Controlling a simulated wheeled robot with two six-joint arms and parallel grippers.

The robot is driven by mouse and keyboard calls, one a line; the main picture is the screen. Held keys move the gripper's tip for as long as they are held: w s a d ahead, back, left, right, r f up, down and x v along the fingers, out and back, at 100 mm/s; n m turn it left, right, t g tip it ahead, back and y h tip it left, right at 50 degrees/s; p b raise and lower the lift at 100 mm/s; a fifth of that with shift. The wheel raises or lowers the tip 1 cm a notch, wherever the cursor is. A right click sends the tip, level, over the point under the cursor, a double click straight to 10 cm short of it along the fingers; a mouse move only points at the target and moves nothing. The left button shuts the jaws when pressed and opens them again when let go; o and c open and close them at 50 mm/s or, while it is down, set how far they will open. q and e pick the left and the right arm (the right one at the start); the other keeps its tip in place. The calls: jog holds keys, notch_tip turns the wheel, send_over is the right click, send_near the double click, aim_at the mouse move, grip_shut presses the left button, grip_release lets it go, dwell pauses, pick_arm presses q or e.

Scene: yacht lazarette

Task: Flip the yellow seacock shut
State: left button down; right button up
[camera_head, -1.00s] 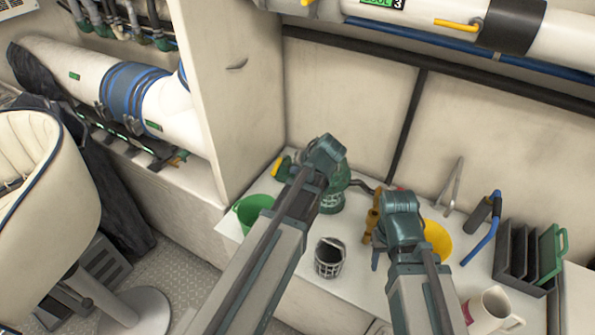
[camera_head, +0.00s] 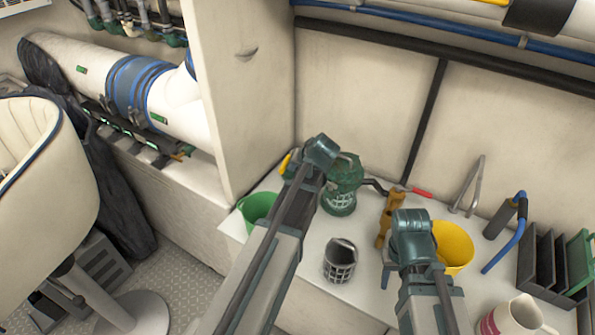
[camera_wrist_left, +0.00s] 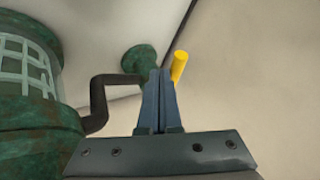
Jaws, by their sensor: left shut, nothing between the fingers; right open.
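The yellow seacock handle (camera_head: 285,164) shows as a small yellow piece at the far left of the counter, partly hidden behind my left arm. In the left wrist view the yellow handle (camera_wrist_left: 180,66) sticks up just right of my left fingertips. A green fitting (camera_wrist_left: 138,60) stands behind them. My left gripper (camera_wrist_left: 160,75) is shut and empty, close beside the handle; I cannot tell whether they touch. In the head view my left wrist hides most of the fingers. My right gripper (camera_head: 387,268) is open over the counter, left of the yellow bucket (camera_head: 455,245).
The green strainer (camera_head: 341,196) stands right of my left wrist, with a dark pipe and a red handle (camera_head: 422,192) beyond. A wall panel (camera_head: 237,100) rises at left.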

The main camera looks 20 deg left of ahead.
aim_at(283, 167)
jog(key=shift+f, duration=0.3)
pick_arm(q)
jog(key=shift+w+a+f, duration=0.1)
jog(key=shift+a+f, duration=0.1)
jog(key=shift+f, duration=0.05)
jog(key=a, duration=0.1)
jog(key=s+a, duration=0.1)
jog(key=shift+a, duration=0.35)
pick_arm(e)
jog(key=shift+d, duration=0.1)
pick_arm(q)
jog(key=shift+r, duration=0.1)
pick_arm(e)
jog(key=shift+r, duration=0.15)
